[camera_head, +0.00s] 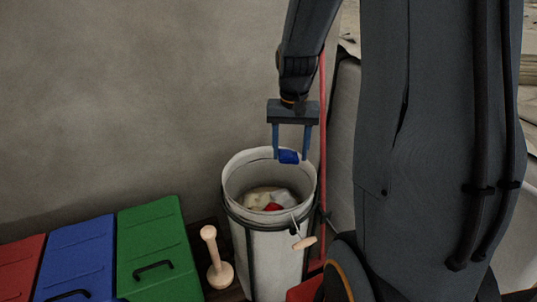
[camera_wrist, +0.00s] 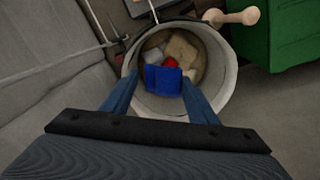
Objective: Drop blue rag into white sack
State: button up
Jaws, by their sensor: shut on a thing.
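The blue rag (camera_head: 289,156) is a small folded piece between the fingertips of my gripper (camera_head: 290,155). The gripper is shut on it, pointing down, with the rag at about rim height over the far side of the white sack (camera_head: 262,250). The sack is a tall open cylinder with a dark band around it. In the wrist view the rag (camera_wrist: 162,80) lies between the two fingers, in front of the sack's round opening (camera_wrist: 222,95). Inside the sack are pale crumpled items and a red one (camera_head: 273,207).
Red (camera_head: 15,265), blue (camera_head: 78,258) and green (camera_head: 155,250) lidded boxes stand at the left. A wooden peg-like object (camera_head: 216,262) stands between the green box and the sack. A red pole (camera_head: 322,150) rises just right of the sack. A grey wall (camera_head: 130,90) is behind.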

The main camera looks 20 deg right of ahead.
jog(key=w+f+n+p, duration=0.1)
jog(key=w+f, duration=0.3)
jog(key=f, duration=0.4)
jog(key=w+a+f+n+p, duration=0.1)
jog(key=w+f+n, duration=0.3)
jog(key=f, duration=0.5)
jog(key=shift+w+n, duration=0.3)
jog(key=shift+w, duration=0.45)
jog(key=o, duration=1.1)
jog(key=shift+r, duration=0.1)
